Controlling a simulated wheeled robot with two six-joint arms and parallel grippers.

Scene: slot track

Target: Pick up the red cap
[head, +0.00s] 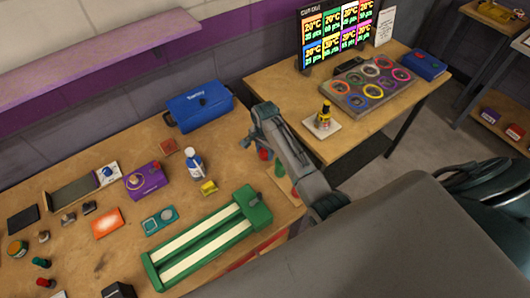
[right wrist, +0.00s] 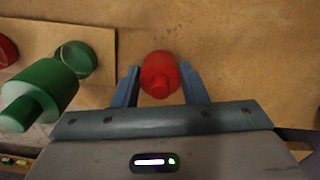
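The red cap (right wrist: 160,76) stands between the two blue-grey fingers of my right gripper (right wrist: 160,70) in the right wrist view. The fingers are open, one on each side of the cap, with a narrow gap visible at each side. In the head view the red cap (head: 264,154) shows partly beside my right arm, near the table's right edge. My left gripper is not in view.
A green peg-like piece (right wrist: 40,92) and a green disc (right wrist: 76,58) are left of my right gripper on a light board (right wrist: 45,35). A green slot track (head: 205,240) lies left of my arm. A blue box (head: 199,107) stands behind.

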